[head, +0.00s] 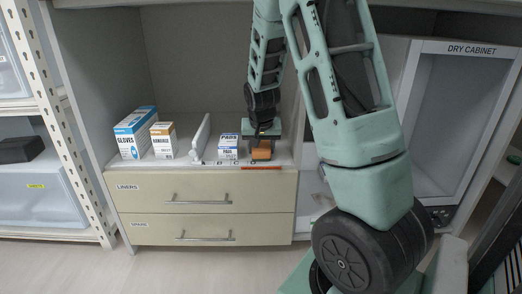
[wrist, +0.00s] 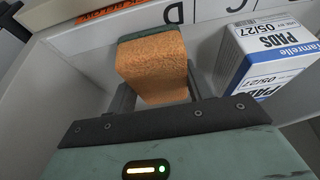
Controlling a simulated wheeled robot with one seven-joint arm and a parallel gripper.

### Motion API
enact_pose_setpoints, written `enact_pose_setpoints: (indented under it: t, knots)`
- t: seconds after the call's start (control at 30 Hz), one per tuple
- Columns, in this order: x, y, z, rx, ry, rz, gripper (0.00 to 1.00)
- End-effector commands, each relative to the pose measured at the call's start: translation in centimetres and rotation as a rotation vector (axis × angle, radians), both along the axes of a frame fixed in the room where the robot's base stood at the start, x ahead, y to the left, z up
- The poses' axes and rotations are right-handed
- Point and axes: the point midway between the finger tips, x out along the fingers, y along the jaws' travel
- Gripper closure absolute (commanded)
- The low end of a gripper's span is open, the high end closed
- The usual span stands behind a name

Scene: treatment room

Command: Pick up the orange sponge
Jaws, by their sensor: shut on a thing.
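The orange sponge (head: 261,153) is at the right end of the counter above the drawers, behind the shelf edge near the letter D. In the wrist view the sponge (wrist: 155,68) is an orange block with a dark green-grey layer along one edge, between my fingers. My gripper (head: 262,140) reaches down onto it from above and is shut on it. The gripper's dark fingers also show in the wrist view (wrist: 160,92), one on each side of the sponge. Whether the sponge touches the counter is hard to tell.
A white and blue PADS box (head: 228,147) stands close beside the sponge. A bandage box (head: 163,141), a gloves box (head: 136,134) and a white upright divider (head: 201,138) stand further left. An orange strip (head: 261,168) marks the front edge. The dry cabinet (head: 455,120) is at the right.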

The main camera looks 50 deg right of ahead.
Motion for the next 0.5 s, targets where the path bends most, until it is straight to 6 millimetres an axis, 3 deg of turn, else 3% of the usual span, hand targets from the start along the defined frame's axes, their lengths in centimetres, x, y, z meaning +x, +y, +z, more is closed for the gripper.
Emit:
enact_pose_setpoints:
  t: [0.23,0.5]
  knots:
    - [0.0,0.0,0.4,0.001,-0.001,-0.001,0.73]
    - [0.0,0.0,5.8,0.0,-0.001,0.0,0.73]
